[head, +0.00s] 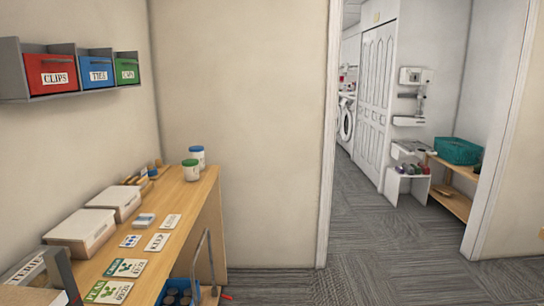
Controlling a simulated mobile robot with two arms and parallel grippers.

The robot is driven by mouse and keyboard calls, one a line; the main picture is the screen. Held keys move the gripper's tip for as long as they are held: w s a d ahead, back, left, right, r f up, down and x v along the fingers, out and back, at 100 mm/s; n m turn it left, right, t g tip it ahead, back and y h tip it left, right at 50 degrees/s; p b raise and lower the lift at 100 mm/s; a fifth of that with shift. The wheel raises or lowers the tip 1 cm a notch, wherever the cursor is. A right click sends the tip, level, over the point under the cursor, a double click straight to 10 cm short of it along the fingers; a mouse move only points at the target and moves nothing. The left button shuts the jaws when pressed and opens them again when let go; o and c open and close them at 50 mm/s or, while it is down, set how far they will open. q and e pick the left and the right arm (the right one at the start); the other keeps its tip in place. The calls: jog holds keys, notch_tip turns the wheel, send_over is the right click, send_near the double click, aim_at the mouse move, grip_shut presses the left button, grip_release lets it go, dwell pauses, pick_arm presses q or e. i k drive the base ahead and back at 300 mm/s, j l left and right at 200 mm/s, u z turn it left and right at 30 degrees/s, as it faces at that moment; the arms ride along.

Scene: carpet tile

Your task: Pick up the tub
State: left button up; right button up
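Two small white tubs stand upright near the far end of the wooden bench. One has a green lid (190,171) and the other, just behind it, has a blue lid (197,155). They stand close together and overlap in view. A teal basket (457,150) sits on a low wooden shelf through the doorway at right. I cannot tell from the view which of these is the tub meant. Neither of my grippers is in view.
The wooden bench (183,211) runs along the left wall with two lidded boxes (80,229) (114,201) and several cards. Bins marked CLIPS, TIES and CAPS (128,69) hang above. A blue bin (176,291) sits below. Carpet (375,230) is clear through the doorway.

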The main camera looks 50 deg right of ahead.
aim_at(196, 152)
jog(key=z, duration=1.1)
jog(key=i+l, duration=0.2)
jog(key=i+l+u, duration=0.15)
jog(key=i, duration=0.3)
